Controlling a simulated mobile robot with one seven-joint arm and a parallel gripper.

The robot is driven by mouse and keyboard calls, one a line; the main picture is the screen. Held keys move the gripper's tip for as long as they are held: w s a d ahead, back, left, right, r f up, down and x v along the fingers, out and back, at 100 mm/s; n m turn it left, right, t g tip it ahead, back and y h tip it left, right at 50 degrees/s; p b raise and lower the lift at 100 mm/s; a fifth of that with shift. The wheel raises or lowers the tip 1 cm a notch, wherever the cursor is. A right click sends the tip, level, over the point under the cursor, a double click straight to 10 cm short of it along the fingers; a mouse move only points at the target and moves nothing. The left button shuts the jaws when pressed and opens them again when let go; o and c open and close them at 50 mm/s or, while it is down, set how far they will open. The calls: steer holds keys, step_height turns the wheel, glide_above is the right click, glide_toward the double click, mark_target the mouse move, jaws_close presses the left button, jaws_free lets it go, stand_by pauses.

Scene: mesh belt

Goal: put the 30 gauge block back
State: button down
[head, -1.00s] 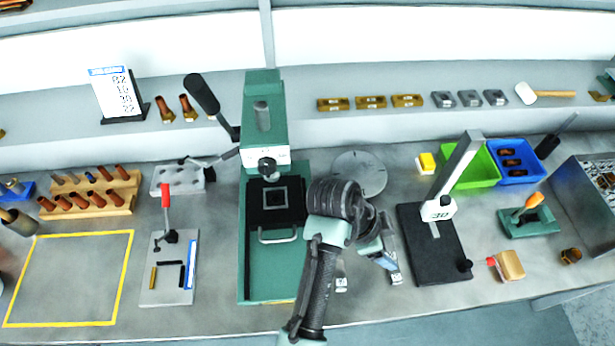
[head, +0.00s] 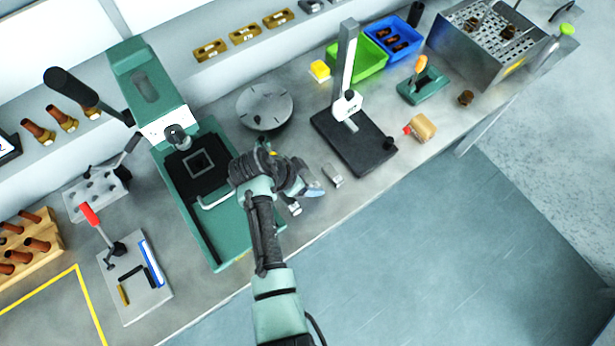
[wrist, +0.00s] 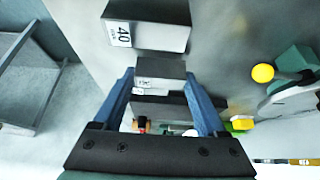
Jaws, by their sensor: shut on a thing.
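My gripper (wrist: 165,95) has its two blue fingers closed on a grey block (wrist: 160,70), which carries a small white label too small to read. The held block fits the 30 gauge block by its place in the jaws, but its number cannot be read. Beyond the fingertips in the wrist view, a larger grey block marked 40 (wrist: 150,30) stands apart from it. In the head view my gripper (head: 314,190) is over the bench front, right of the green press. Small grey blocks show beside it, one on the right (head: 333,176) and one lower left (head: 295,208).
The green press (head: 215,220) is close on the left. A black-based height stand (head: 350,145) is close on the right. A round grey plate (head: 264,108) lies behind. The bench's front edge is near. Bare bench lies between the blocks and the stand.

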steer(key=shift+f, duration=0.15)
steer(key=shift+f, duration=0.2)
jaws_free()
